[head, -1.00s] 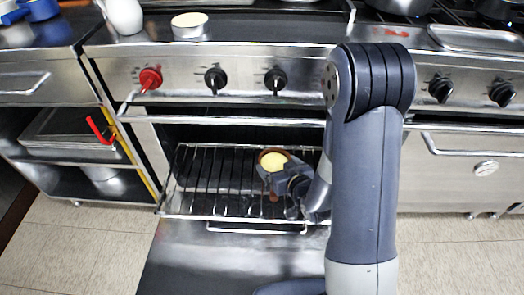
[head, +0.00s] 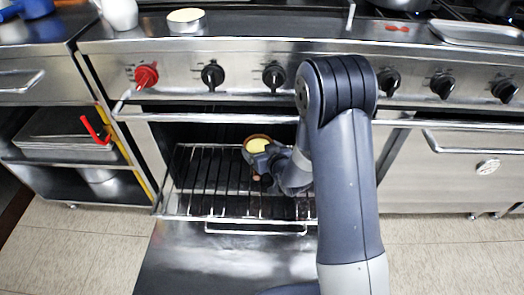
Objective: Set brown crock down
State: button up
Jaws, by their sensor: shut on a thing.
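The brown crock (head: 259,144) is small and round with pale yellow contents. It shows in the head view at the open oven, over the back part of the pulled-out wire rack (head: 196,192). My gripper (head: 259,156) is shut on the near side of the crock. The crock looks upright. Its underside and the fingertips are partly hidden by the gripper body, so I cannot tell whether it touches the rack.
The oven door (head: 205,262) is folded down in front. A control panel with a red knob (head: 146,76) and black knobs runs above the opening. A pale-topped round dish (head: 186,20) stands on the counter. The rack's left side is empty.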

jog(key=shift+r, duration=0.1)
jog(key=o, duration=1.1)
jog(key=shift+r, duration=0.1)
jog(key=p+v, duration=0.2)
jog(key=v, duration=1)
